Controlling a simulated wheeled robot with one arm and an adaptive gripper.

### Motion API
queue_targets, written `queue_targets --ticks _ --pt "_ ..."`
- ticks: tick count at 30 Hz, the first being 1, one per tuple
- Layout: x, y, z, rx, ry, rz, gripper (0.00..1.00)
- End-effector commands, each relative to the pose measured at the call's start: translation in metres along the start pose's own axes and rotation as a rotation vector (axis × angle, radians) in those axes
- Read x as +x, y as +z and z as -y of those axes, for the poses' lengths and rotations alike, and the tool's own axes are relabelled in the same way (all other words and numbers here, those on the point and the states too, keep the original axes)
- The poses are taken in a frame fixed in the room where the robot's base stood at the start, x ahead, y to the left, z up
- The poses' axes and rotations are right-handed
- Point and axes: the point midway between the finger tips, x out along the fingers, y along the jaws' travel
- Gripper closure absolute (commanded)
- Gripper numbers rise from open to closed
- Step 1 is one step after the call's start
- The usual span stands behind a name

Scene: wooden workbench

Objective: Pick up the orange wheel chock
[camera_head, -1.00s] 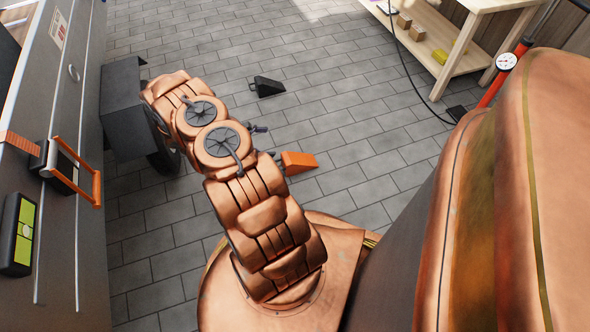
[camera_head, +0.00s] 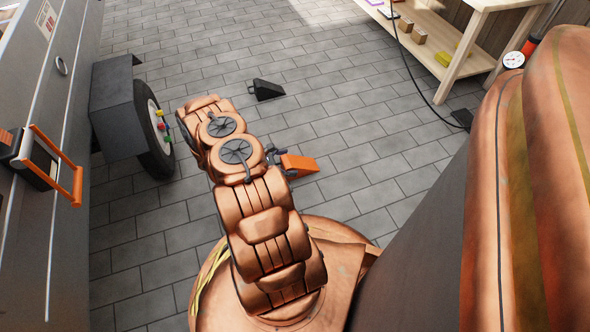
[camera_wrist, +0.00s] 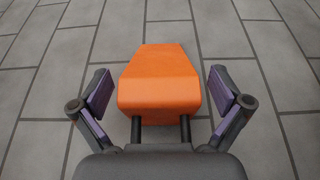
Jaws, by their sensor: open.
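The orange wheel chock (camera_head: 300,165) lies on the grey tiled floor, just right of my arm in the head view. In the wrist view the chock (camera_wrist: 160,82) sits in the middle, between the two spread fingers of my gripper (camera_wrist: 160,98). A gap shows on each side of it, so neither finger pad visibly touches it. Two dark rods show at its near end. My gripper (camera_head: 280,162) is partly hidden behind my arm in the head view. It is open and empty.
A black wedge-shaped chock (camera_head: 267,89) lies farther back on the floor. A wheel (camera_head: 155,133) of a grey vehicle or trailer (camera_head: 50,200) stands at the left. A wooden shelf bench (camera_head: 440,62) with small boxes stands at the upper right. A cable (camera_head: 412,75) runs across the floor there.

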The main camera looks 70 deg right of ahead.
Motion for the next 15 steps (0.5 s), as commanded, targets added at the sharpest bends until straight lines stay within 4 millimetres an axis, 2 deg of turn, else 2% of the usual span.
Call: queue_targets --ticks 3,6,15 --pt "0.017 -0.003 0.0 0.001 -0.002 -0.001 0.0" --pt "0.023 -0.002 -0.001 0.0 0.001 -0.001 0.0" --pt "0.025 0.0 -0.001 0.0 0.001 0.0 0.01"
